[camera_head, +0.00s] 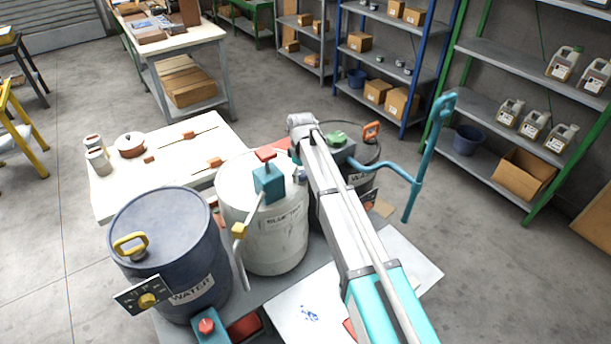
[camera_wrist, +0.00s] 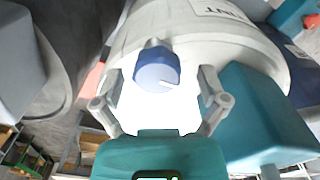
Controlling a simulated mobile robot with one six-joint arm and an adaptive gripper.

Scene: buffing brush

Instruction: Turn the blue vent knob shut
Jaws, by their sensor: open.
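The blue vent knob (camera_wrist: 157,70) shows in the wrist view on the white drum (camera_wrist: 140,22). My gripper (camera_wrist: 160,78) is open, with one finger on each side of the knob in the picture. Gaps show between the knob and both fingers; I cannot tell how deep the fingertips reach. In the head view the white drum (camera_head: 280,240), with a label on its side, stands left of my arm. There my gripper is hidden and I cannot make out the knob clearly.
A teal block (camera_wrist: 262,112) stands close to the right finger in the wrist view; a teal fitting with a red handle (camera_head: 268,183) tops the drum in the head view. A dark blue WATER drum (camera_head: 165,245) stands left. A bent teal pipe (camera_head: 418,165) rises right of my arm.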

